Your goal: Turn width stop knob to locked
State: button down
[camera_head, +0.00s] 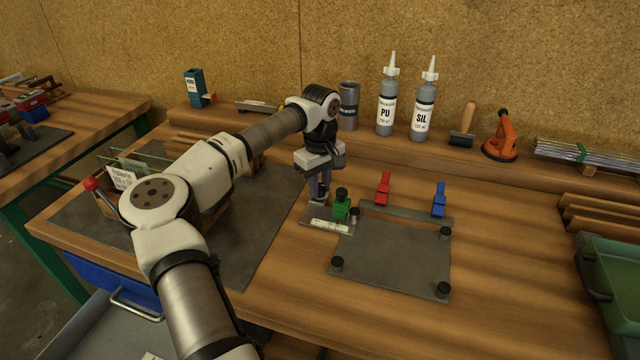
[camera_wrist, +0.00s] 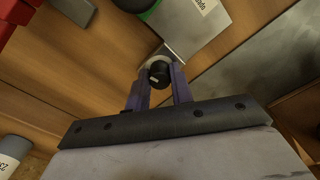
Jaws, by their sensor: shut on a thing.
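My gripper (camera_head: 319,196) points down at the left end of the small metal plate with the white scale strip (camera_head: 330,226). In the wrist view its two purple fingers (camera_wrist: 158,84) are shut on a small black knob (camera_wrist: 158,72) with a pale mark on its face, the width stop knob. The knob sits on a pale round base at the metal plate's (camera_wrist: 188,30) corner. A green block (camera_head: 341,212) with a black knob on top stands just right of my fingers.
A grey base plate (camera_head: 390,262) with black corner posts lies to the right. Red (camera_head: 383,188) and blue (camera_head: 439,199) clamps stand along its back bar. PU (camera_head: 386,105) and SIL (camera_head: 424,108) bottles stand behind.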

aim_at(320, 185)
jog(key=shift+m, duration=1.1)
jog(key=c, duration=1.2)
grip_release()
jog(key=shift+c, duration=0.2)
notch_tip(320, 185, up, 14)
jog(key=b, duration=0.1)
jog(key=shift+b, duration=0.4)
jog(key=shift+f, duration=0.15)
